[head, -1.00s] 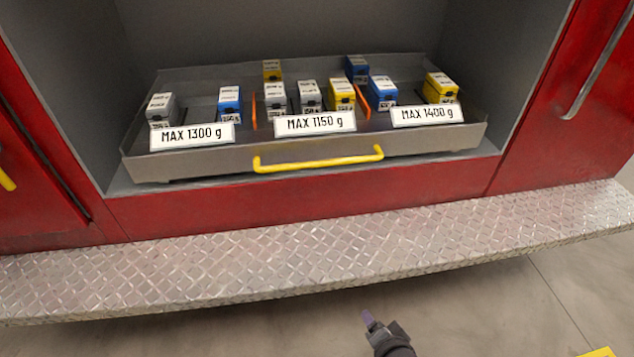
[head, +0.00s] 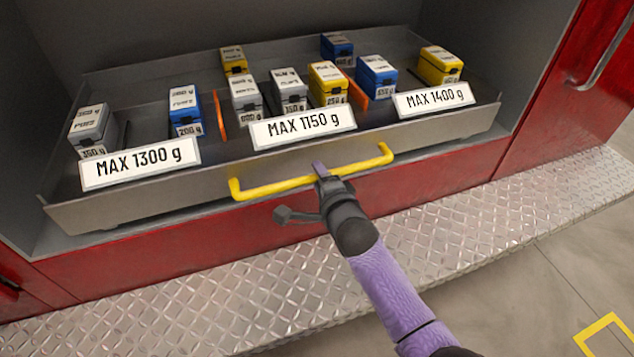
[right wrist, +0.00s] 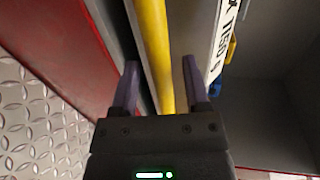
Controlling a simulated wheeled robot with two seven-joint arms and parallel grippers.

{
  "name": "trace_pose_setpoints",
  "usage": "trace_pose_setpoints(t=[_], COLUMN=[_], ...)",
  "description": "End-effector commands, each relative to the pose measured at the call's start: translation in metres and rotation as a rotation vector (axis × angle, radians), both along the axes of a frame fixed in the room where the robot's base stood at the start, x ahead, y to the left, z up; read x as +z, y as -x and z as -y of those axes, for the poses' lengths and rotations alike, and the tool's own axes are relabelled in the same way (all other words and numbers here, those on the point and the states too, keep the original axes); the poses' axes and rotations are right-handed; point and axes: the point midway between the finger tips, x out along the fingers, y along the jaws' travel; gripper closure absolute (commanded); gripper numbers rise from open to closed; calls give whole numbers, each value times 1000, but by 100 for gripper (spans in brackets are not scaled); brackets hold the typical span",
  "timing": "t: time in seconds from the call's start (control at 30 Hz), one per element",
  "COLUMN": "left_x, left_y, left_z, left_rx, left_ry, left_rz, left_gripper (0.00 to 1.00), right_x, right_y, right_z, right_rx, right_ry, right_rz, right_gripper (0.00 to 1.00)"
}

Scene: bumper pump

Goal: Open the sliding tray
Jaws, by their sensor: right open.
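The sliding tray (head: 405,143) is a grey metal tray in a recess of a red cabinet, with a yellow bar handle (head: 262,190) along its front. My right gripper (head: 321,172) is at the handle, right of its middle. In the right wrist view, my right gripper (right wrist: 160,82) is open and the yellow handle (right wrist: 153,45) runs between its two purple fingers, with gaps on both sides. I cannot see the fingers closed on it. My left gripper is not in view.
The tray holds several grey, blue and yellow boxes, with orange dividers (head: 219,114) between sections. White weight-limit labels (head: 303,127) stand along its front. A diamond-plate step (head: 200,290) lies below. A red door with a grey handle (head: 610,55) is at the right.

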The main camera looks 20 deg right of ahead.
Motion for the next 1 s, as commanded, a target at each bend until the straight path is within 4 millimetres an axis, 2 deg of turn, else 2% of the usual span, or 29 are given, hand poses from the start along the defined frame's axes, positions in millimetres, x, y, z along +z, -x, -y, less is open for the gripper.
trace_pose_setpoints(t=[0.1,0.33,0.37,0.6,0.63,1.0], left_x=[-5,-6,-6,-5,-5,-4], left_y=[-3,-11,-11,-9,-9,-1], left_z=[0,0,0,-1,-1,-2], left_rx=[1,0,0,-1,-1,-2], left_ry=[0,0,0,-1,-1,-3], left_rz=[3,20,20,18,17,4], left_gripper=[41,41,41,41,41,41], right_x=[-2,0,0,-1,-1,-1], right_y=[-7,-8,-8,-8,-8,-8], right_z=[0,0,0,0,0,0], right_rx=[-1,-1,-1,-1,0,0], right_ry=[2,1,1,1,1,1], right_rz=[0,0,0,0,0,-1], right_gripper=[41,41,45,96,100,100])
